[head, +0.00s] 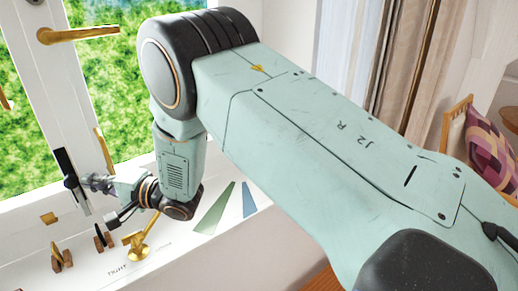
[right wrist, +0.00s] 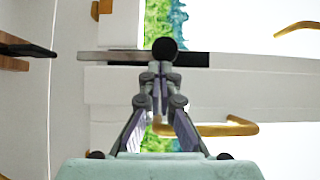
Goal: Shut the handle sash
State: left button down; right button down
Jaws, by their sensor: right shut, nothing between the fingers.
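The white window sash (head: 62,85) carries a gold lever handle (head: 78,34) near its top. A second gold handle (head: 104,150) sits lower, beside the glass. My right gripper (head: 86,181) is shut and empty, low in front of the window, with its tips at a dark upright bar (head: 73,192) with a round knob. In the right wrist view, the shut fingers (right wrist: 158,78) point at the same dark bar (right wrist: 195,60) and black knob (right wrist: 165,46); I cannot tell whether they touch. A gold handle (right wrist: 215,129) lies beyond the fingers. My left gripper is out of view.
The white sill (head: 165,255) holds small gold and brown fittings (head: 60,258), a gold catch (head: 138,250), a green wedge mark (head: 214,208) and a blue one (head: 249,200). Curtains (head: 390,60) and a chair with a patterned cushion (head: 490,145) are at the right.

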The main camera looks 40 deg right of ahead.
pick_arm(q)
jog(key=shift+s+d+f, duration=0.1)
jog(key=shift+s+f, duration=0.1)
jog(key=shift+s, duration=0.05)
pick_arm(e)
jog(key=shift+w+a+r+m+t+h, duration=0.1)
jog(key=shift+w+m+t+h, duration=0.15)
jog(key=shift+w, duration=0.3)
jog(key=shift+w+a+r+m+t+h, duration=0.15)
jog(key=shift+w+h, duration=0.1)
jog(key=shift+w, duration=0.3)
